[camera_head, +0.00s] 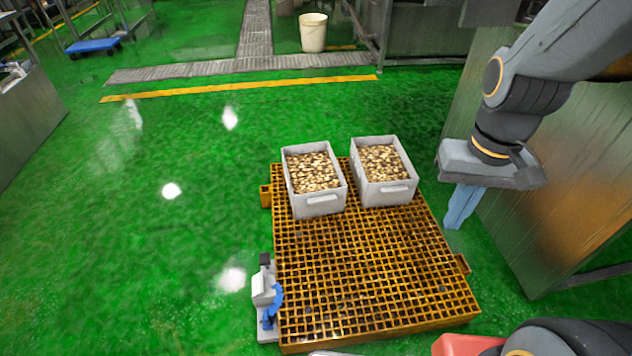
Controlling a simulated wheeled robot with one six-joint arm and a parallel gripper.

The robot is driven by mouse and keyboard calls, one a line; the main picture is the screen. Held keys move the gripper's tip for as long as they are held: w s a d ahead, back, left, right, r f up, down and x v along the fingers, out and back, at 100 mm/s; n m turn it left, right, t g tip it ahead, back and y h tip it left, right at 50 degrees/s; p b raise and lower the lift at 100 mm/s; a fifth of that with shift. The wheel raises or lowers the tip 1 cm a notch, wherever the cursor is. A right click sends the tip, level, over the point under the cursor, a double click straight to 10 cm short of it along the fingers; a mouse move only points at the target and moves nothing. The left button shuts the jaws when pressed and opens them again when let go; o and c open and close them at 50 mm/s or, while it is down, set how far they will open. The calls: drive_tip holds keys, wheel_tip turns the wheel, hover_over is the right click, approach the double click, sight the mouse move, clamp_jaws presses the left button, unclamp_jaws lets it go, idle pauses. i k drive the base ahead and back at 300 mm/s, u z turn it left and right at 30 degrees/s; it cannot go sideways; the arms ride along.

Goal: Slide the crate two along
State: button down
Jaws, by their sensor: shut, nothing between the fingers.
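Two light grey crates filled with small brown and tan pieces stand at the far end of an orange grated platform (350,270). The left crate (318,205) and the right crate (386,194) stand side by side with a narrow gap between them. My gripper (460,207) hangs at the right, beyond the platform's right edge and right of the right crate, apart from both. Its blue fingers point down and are shut with nothing between them. The near part of the platform is bare grating.
A small grey and blue device (267,298) stands at the platform's left edge. A metal cabinet wall (545,215) rises close on the right, behind my arm. Open green floor (170,230) lies to the left. A white bucket (313,33) stands far back.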

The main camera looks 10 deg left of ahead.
sight(312, 178)
drive_tip(key=k, duration=1.65)
drive_tip(key=u, duration=1.65)
drive_tip(key=i, duration=5.55)
drive_tip(key=z, duration=1.25)
